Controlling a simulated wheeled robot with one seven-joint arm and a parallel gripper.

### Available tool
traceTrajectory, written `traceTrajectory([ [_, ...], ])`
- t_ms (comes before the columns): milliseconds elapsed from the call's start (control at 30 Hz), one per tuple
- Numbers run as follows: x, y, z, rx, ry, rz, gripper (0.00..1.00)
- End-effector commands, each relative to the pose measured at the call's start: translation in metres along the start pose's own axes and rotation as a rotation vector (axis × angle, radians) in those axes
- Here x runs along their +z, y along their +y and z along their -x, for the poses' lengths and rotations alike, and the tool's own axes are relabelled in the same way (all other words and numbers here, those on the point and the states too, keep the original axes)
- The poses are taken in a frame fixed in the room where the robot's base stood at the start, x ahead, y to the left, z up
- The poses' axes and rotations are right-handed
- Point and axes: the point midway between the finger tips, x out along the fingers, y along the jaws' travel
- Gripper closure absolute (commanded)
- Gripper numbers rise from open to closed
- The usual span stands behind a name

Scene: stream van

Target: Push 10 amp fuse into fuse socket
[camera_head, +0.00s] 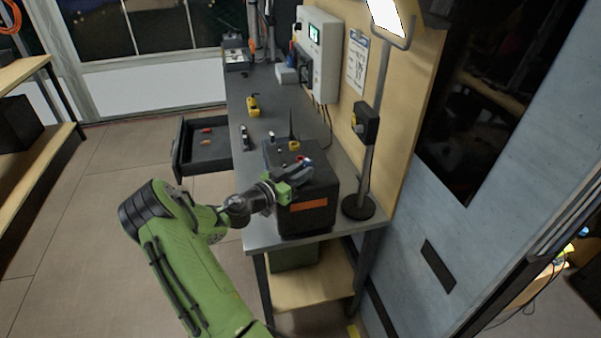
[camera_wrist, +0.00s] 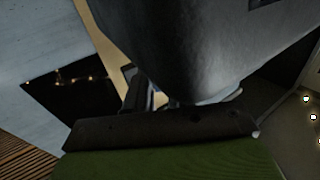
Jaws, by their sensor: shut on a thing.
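My gripper (camera_head: 306,172) is over the top of a dark box (camera_head: 318,186) with an orange label, at the near end of the bench. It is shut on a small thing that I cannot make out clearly. A small red and pale spot (camera_head: 307,160) shows right at the fingertips; I cannot tell if it is the 10 amp fuse or part of the socket. In the wrist view the dark fingers (camera_wrist: 165,105) are close to a large dark surface, and the held thing is mostly hidden. The fuse socket cannot be picked out.
An open drawer (camera_head: 207,160) holds a red and an orange piece. A yellow tool (camera_head: 253,106) lies on the grey bench (camera_head: 262,88). A yellow ring (camera_head: 294,146) and a dark spike stand on the box's far side. A lamp post (camera_head: 367,165) rises close at right.

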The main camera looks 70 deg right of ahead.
Motion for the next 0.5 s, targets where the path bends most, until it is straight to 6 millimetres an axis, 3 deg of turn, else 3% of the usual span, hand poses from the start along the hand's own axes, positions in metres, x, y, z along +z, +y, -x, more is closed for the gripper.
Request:
traceTrajectory([
  [500,0.0102,0.0,0.0001,0.0,-0.001,0.0,1.0],
])
